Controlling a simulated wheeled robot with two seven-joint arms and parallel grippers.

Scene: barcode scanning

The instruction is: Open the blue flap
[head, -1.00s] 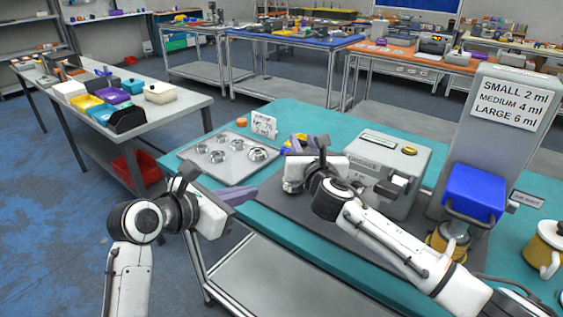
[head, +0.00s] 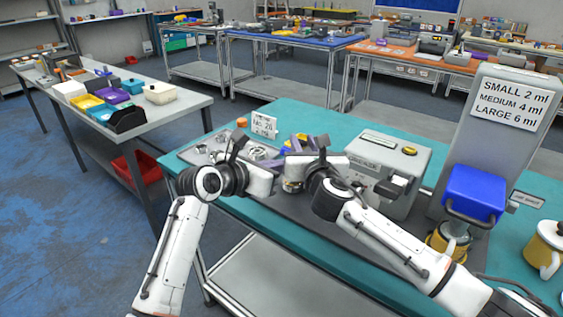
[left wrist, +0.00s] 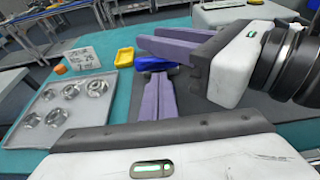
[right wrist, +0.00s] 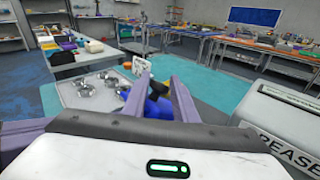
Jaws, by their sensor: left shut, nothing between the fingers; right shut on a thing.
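A blue flap-like cover (head: 474,194) with a grey bar handle sits on the front of the tall grey dispenser (head: 500,130), above a yellow-and-grey cup. My right gripper (head: 308,143) is well left of it, over the dark mat. Its purple fingers are shut on a blue thing (right wrist: 156,103) with a dark part, which also shows in the left wrist view (left wrist: 158,58). My left gripper (left wrist: 156,78) is shut and empty, its fingertips close to that blue thing; I cannot tell whether they touch it. In the head view the arms mostly hide this thing.
A grey machine (head: 378,165) stands right of my right gripper. A metal tray (left wrist: 76,108) with several metal rings lies on the left of the teal table (head: 300,112). A small yellow bin (left wrist: 125,60) and a white sign (head: 265,125) stand behind. A yellow mug (head: 543,248) is far right.

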